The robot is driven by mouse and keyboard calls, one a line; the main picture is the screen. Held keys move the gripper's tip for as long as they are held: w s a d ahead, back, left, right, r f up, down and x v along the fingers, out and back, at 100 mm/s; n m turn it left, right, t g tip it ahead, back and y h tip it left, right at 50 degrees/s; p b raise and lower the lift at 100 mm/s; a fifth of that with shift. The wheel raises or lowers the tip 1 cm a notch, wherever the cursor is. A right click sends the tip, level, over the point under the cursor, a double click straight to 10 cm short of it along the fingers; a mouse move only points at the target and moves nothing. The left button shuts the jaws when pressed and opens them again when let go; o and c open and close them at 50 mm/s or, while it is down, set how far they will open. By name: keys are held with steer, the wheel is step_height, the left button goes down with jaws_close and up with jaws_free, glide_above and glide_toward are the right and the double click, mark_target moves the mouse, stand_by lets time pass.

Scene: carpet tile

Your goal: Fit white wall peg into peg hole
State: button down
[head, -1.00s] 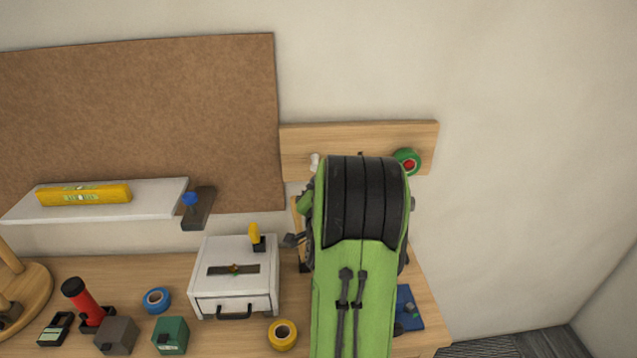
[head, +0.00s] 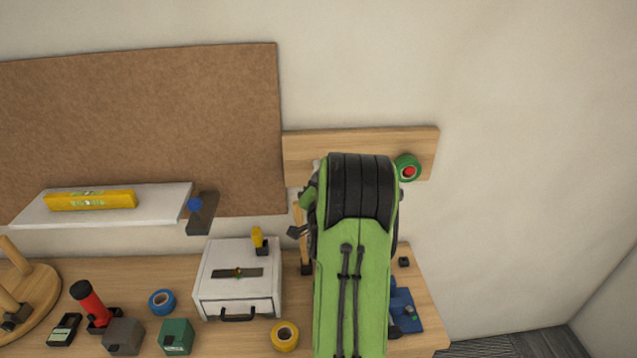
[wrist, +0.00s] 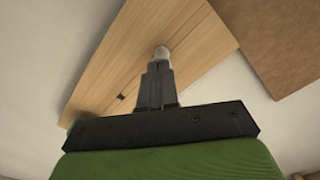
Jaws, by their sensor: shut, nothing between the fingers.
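The white wall peg (wrist: 161,53) shows in the wrist view against the wooden wall board (wrist: 190,50), just beyond my fingertips. My gripper (wrist: 161,68) is shut, with its two dark fingers together and nothing between them. The fingertips line up with the peg's near end; I cannot tell whether they touch it. A small dark square hole (wrist: 121,97) shows in the board, left of the fingers. The peg's base is hidden, so how deep it sits cannot be seen. In the head view my green arm covers my gripper and the middle of the board (head: 345,142).
A green and red roll (head: 408,168) hangs at the board's right end. A white shelf (head: 160,200) and a dark bracket with a blue knob (head: 202,213) are on the left. A white drawer box (head: 215,285), yellow tape (head: 285,337) and a blue item (head: 408,315) crowd the bench.

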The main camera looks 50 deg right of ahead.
steer(key=shift+w, duration=0.1)
stand_by(0.4)
steer(key=b+v, duration=1.6)
steer(key=v, duration=0.2)
steer(key=shift+f, duration=0.2)
